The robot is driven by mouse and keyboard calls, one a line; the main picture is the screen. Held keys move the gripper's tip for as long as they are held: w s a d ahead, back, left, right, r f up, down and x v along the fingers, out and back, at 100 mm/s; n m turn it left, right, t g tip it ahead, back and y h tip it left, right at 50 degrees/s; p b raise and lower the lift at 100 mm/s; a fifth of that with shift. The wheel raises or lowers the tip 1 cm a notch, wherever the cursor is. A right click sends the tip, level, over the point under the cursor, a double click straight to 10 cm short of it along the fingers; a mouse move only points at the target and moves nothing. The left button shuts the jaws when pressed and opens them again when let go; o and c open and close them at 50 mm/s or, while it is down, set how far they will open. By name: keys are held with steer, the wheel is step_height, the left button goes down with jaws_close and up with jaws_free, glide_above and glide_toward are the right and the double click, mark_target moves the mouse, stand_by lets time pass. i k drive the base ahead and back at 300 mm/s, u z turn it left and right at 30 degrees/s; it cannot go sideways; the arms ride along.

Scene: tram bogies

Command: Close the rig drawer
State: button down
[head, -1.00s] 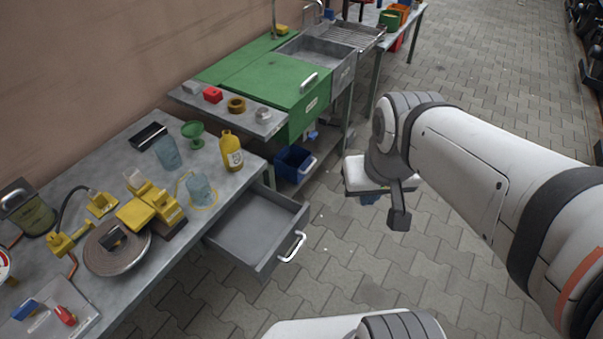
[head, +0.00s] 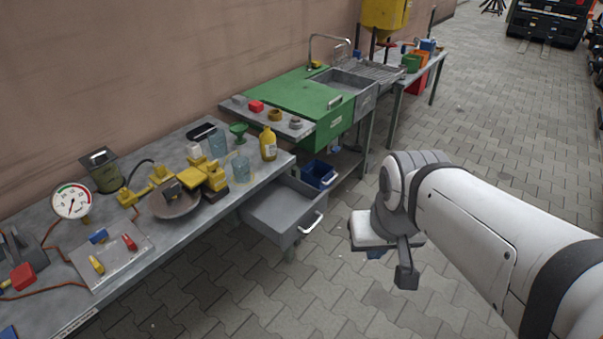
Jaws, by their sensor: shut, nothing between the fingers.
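The rig drawer (head: 284,210) is a grey metal box under the right end of the grey workbench. It is pulled out into the aisle and looks empty. Its pale bar handle (head: 311,223) is on its front face. My gripper (head: 376,254) is to the right of the drawer, apart from the handle, with clear air between them. It is shut and holds nothing.
The workbench (head: 130,294) carries a yellow bottle (head: 268,144), a gauge (head: 72,201) and yellow fixtures. A blue bin (head: 319,175) sits low behind the drawer, below the green-topped sink unit (head: 300,92). The paved floor (head: 480,140) at right is clear.

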mark_target(288, 209)
steer(key=u, duration=0.8)
steer(key=i, duration=1)
steer(key=u, duration=0.05)
